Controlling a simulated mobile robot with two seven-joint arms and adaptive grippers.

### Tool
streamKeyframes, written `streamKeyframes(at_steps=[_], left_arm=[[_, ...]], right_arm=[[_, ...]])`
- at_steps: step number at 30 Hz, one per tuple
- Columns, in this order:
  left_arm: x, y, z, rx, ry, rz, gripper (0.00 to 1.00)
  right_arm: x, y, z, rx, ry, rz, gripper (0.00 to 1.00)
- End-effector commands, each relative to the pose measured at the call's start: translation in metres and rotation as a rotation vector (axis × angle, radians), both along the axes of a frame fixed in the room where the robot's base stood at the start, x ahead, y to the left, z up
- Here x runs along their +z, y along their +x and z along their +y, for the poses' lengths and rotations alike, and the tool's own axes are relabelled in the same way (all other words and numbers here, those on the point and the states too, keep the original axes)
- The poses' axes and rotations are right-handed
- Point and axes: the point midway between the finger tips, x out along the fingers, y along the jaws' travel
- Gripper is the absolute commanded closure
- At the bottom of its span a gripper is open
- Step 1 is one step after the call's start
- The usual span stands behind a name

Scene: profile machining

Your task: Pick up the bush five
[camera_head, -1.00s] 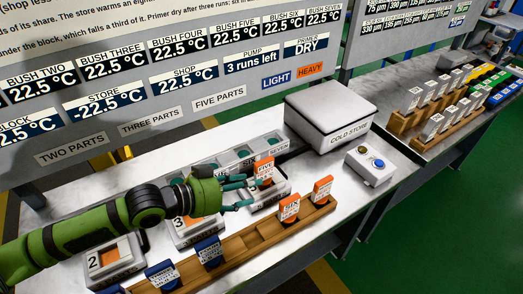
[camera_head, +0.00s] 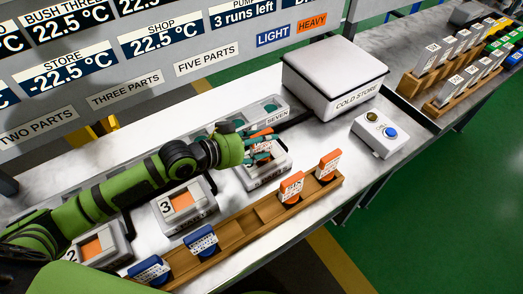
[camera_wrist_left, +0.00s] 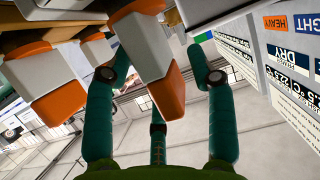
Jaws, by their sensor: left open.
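My left gripper (camera_head: 262,147) is open, with its teal fingers around an upright orange-and-white piece (camera_head: 259,132) above a white station. Its label is not readable now. In the left wrist view, a white block with an orange end (camera_wrist_left: 150,65) lies between the spread fingers of the left gripper (camera_wrist_left: 158,85). Behind, a grey row holder (camera_head: 283,118) marked SEVEN has round wells with dark teal discs (camera_head: 270,107). My arm and gripper hide part of this row. I cannot tell which piece is bush five. My right gripper is not in view.
A wooden rack (camera_head: 232,233) in front holds two orange tags (camera_head: 291,187) and two blue tags (camera_head: 202,240). A station marked 3 (camera_head: 185,205) stands beneath my arm. The cold store (camera_head: 335,80) and a button box (camera_head: 380,134) are at right.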

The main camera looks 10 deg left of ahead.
Motion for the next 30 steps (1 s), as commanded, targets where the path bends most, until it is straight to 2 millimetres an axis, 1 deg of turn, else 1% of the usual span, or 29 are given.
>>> streamKeyframes(at_steps=[1,3,9,11,12,13,14,19,26,30], left_arm=[[0.000,0.003,-0.003,0.000,-0.001,-0.001,0.44],[-0.002,0.004,-0.005,0.000,-0.001,-0.001,0.44],[-0.003,0.004,-0.004,0.000,0.001,-0.001,0.44],[-0.003,0.004,-0.004,0.000,0.001,-0.001,0.68],[-0.003,0.004,-0.004,0.000,0.001,-0.001,0.84],[-0.003,0.004,-0.004,0.000,0.001,-0.001,0.96],[-0.003,0.004,-0.004,0.000,0.001,-0.001,1.00],[-0.001,0.005,-0.004,-0.001,-0.002,-0.005,1.00],[0.001,0.005,-0.004,-0.001,-0.002,-0.004,1.00],[0.010,0.005,-0.005,-0.002,-0.002,-0.008,1.00]], right_arm=[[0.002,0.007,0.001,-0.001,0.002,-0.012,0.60],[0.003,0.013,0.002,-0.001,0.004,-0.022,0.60],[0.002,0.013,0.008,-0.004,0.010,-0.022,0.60],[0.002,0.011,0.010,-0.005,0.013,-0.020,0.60],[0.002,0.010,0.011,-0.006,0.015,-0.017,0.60],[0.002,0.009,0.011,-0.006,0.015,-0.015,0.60],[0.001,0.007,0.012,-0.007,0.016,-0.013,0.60],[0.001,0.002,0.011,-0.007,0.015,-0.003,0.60],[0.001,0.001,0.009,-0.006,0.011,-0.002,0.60],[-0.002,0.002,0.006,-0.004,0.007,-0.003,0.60]])
